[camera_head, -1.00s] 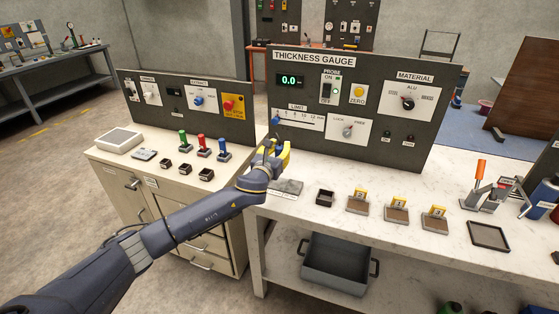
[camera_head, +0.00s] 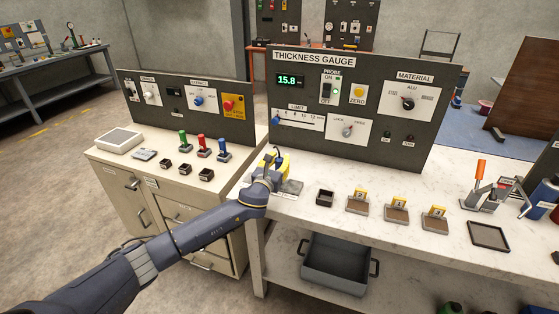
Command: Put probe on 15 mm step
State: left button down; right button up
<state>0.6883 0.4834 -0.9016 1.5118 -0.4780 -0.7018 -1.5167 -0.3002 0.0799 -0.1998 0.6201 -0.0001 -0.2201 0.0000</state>
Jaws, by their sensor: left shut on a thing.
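My left gripper (camera_head: 270,167) is over the left end of the gauge bench, shut on the probe. The probe is mostly hidden by the gripper; only a thin dark curved piece shows above the hand, and I cannot tell what it belongs to. The grey step block (camera_head: 291,187) lies on the bench just beyond the hand, partly covered by it. I cannot see which step the probe's tip touches. The thickness gauge display (camera_head: 289,80) reads 15.8. My right gripper is not in view.
The gauge panel (camera_head: 385,143) stands behind the hand. To the right are a small dark tray (camera_head: 325,198), several yellow-tagged blocks (camera_head: 357,203) and a dark square tray (camera_head: 488,236). A drawer cabinet (camera_head: 168,200) with a second panel stands to the left.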

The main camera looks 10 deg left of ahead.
pick_arm(q)
jog(key=shift+f, duration=0.1)
jog(key=c, duration=1.1)
grip_release()
